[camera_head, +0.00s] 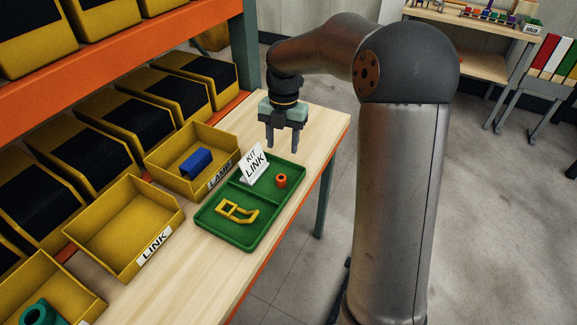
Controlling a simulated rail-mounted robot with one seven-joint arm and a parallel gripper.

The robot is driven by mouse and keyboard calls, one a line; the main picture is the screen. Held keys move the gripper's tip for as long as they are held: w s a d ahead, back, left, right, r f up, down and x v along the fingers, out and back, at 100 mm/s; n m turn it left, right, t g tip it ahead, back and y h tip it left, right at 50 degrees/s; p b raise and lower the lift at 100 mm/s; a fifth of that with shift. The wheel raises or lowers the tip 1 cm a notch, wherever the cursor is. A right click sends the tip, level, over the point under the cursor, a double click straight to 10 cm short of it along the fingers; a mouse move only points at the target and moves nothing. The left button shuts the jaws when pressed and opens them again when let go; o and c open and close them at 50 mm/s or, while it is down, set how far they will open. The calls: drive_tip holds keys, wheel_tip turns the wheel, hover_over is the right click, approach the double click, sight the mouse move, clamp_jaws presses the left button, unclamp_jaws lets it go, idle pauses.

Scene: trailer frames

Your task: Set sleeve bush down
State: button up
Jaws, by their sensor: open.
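The sleeve bush appears to be the small orange-red ring (281,181), upright in the upper right compartment of the green tray (221,238). My gripper (282,143) is above and behind the far end of the tray, pointing down. Its two fingers are apart with nothing between them. A yellow link-shaped part (237,211) lies in the tray's nearer compartment. A white card reading "KIT LINK" (254,165) stands at the tray's left side.
A yellow bin labelled LAMP (220,176) holds a blue block (196,161). A bin labelled LINK (125,228) looks empty. Another bin (72,287) holds a teal ring part (40,313). Shelved bins line the left. The wooden bench (321,128) is clear right of my gripper.

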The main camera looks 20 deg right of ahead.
drive_tip(key=s+a+m+t, duration=0.1)
drive_tip(key=s+m, duration=2.6)
drive_tip(key=m, duration=0.1)
drive_tip(key=shift+s+a+f+m+t+h, duration=0.3)
drive_tip(key=shift+s+a+f+h, duration=0.1)
drive_tip(key=shift+f, duration=0.05)
